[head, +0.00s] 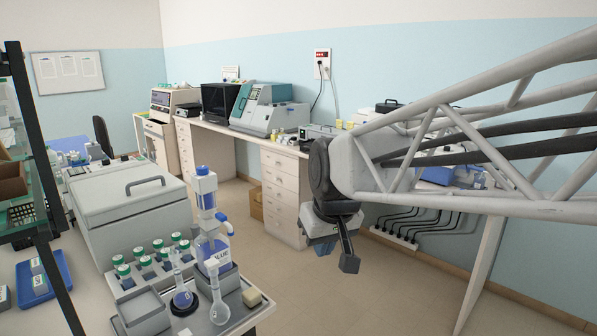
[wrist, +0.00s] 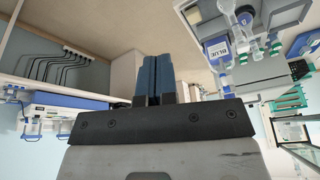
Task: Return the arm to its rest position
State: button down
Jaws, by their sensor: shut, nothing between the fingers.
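My gripper (wrist: 154,78) shows in the wrist view with its two blue fingers pressed together and nothing between them. In the head view my gripper (head: 323,248) hangs at the end of my grey truss arm, over the open floor, apart from the bench at left and the counter behind. The fingertips are small in that view.
The left bench holds a grey lidded box (head: 130,205), several green-capped bottles (head: 158,244), flasks (head: 218,290) and a bottle labelled BLUE (head: 211,247). A back counter carries a teal-and-white instrument (head: 262,108). Floor (head: 285,280) between them is clear.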

jog(key=s+d+f+m, duration=0.2)
jog(key=s+d+f, duration=0.1)
jog(key=s+d, duration=0.4)
jog(key=s+d+f+m+h, duration=0.1)
jog(key=s+d+f+m, duration=0.1)
jog(key=s+d+f, duration=0.2)
jog(key=s+d, duration=0.3)
jog(key=s, duration=0.3)
jog(key=shift+s+f+m+g+h, duration=0.2)
jog(key=shift+s+m+g+h, duration=0.1)
jog(key=shift+s+g, duration=0.1)
